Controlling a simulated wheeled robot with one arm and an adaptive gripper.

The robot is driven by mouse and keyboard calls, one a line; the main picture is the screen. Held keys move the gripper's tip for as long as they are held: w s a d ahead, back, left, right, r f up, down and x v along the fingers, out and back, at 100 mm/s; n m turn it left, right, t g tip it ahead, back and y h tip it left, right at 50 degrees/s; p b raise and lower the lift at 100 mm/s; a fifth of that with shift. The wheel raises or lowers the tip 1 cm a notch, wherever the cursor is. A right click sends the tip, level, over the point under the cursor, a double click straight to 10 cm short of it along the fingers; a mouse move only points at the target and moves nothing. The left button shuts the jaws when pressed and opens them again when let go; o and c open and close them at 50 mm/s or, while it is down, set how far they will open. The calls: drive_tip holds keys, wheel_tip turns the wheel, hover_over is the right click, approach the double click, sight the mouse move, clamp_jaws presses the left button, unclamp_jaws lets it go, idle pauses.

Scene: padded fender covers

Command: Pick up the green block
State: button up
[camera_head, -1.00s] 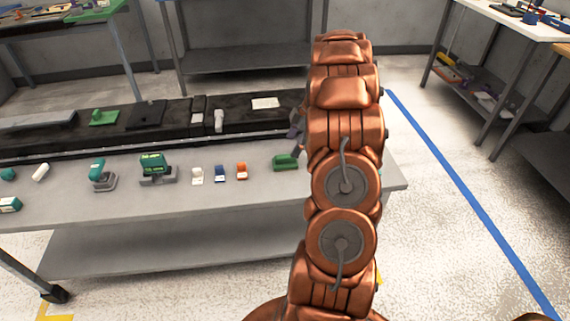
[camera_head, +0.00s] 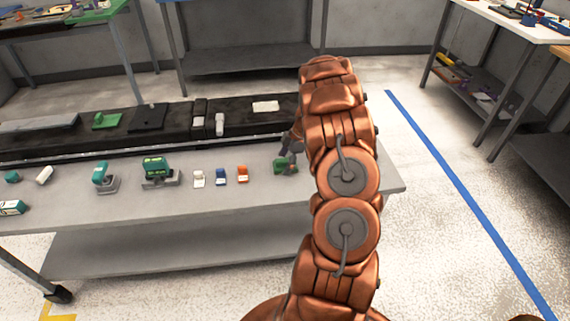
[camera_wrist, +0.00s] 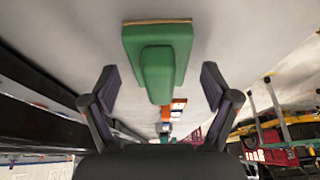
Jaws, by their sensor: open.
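The green block (camera_head: 281,166) lies on the grey table near its right end, partly hidden by my gripper in the head view. In the wrist view the green block (camera_wrist: 158,62) fills the upper middle, a wide base with a narrower raised part. My gripper (camera_head: 290,158) is at the block, with the fingers pointing down. In the wrist view my gripper (camera_wrist: 158,85) is open, one finger on each side of the block's raised part. Gaps show between both fingers and the block, and nothing is held.
An orange block (camera_head: 243,174), a blue block (camera_head: 221,177) and a white block (camera_head: 198,179) stand in a row to the left. A green-topped tool (camera_head: 157,168) is further left. A dark padded strip (camera_head: 255,125) runs along the table's back. The table between the orange and green blocks is clear.

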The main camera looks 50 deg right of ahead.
sight(283, 160)
drive_tip(key=c, duration=1.3)
drive_tip(key=shift+r, duration=0.1)
drive_tip(key=shift+w+r+b, duration=0.1)
drive_tip(key=shift+r+b, duration=0.55)
drive_tip(key=shift+r, duration=0.8)
drive_tip(key=shift+s+r, duration=0.2)
drive_tip(key=shift+s, duration=0.1)
drive_tip(key=s+b, duration=0.1)
drive_tip(key=s, duration=0.4)
drive_tip(key=s+a+r+b, duration=0.1)
drive_tip(key=s, duration=0.4)
drive_tip(key=s+a+b, duration=0.1)
drive_tip(key=s, duration=0.4)
drive_tip(key=shift+s+r+b, duration=0.2)
drive_tip(key=shift+r+b, duration=0.1)
